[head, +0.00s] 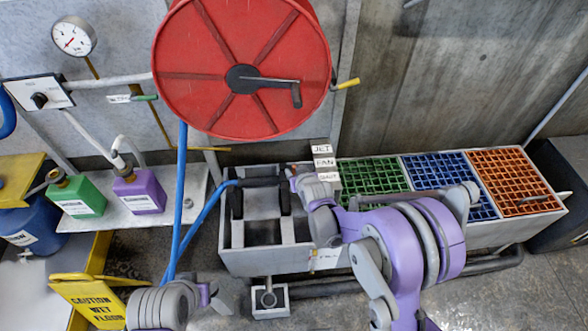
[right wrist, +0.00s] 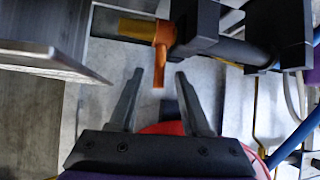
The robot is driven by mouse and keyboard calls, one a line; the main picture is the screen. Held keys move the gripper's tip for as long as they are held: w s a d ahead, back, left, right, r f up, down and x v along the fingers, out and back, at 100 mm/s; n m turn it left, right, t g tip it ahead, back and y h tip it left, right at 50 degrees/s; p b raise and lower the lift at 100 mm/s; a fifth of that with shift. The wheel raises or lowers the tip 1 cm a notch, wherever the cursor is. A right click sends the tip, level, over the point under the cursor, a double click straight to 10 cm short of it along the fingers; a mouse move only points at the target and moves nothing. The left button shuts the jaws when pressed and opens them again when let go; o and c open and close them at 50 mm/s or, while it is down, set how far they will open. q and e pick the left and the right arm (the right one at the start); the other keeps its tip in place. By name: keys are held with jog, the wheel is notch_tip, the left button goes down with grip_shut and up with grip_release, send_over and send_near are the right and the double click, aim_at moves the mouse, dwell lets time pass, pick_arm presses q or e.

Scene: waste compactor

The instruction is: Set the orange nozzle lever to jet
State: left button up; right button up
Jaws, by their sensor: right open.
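The orange nozzle lever (right wrist: 160,60) shows in the right wrist view on the dark nozzle body (right wrist: 198,28). Its free end points down the picture, between my right gripper's (right wrist: 159,76) two fingertips, with a gap on each side. That gripper is open; I cannot tell how deep the lever sits between the fingers. In the head view, my right gripper (head: 304,177) is at the nozzle and hides the lever. The JET label (head: 321,148) is above the FAN label (head: 324,162), with a third label below. My left gripper (head: 214,298) is low at the left, its jaws unclear.
A grey trough (head: 240,262) runs beneath, with green (head: 372,178), blue (head: 437,172) and orange (head: 512,178) grates. A red hose reel (head: 205,60) hangs above. A blue hose (head: 200,222) reaches the nozzle. Bottles and a yellow wet-floor sign (head: 88,300) stand left.

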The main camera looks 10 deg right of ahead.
jog(key=v, duration=0.8)
jog(key=shift+p, duration=0.3)
jog(key=shift+s, duration=0.1)
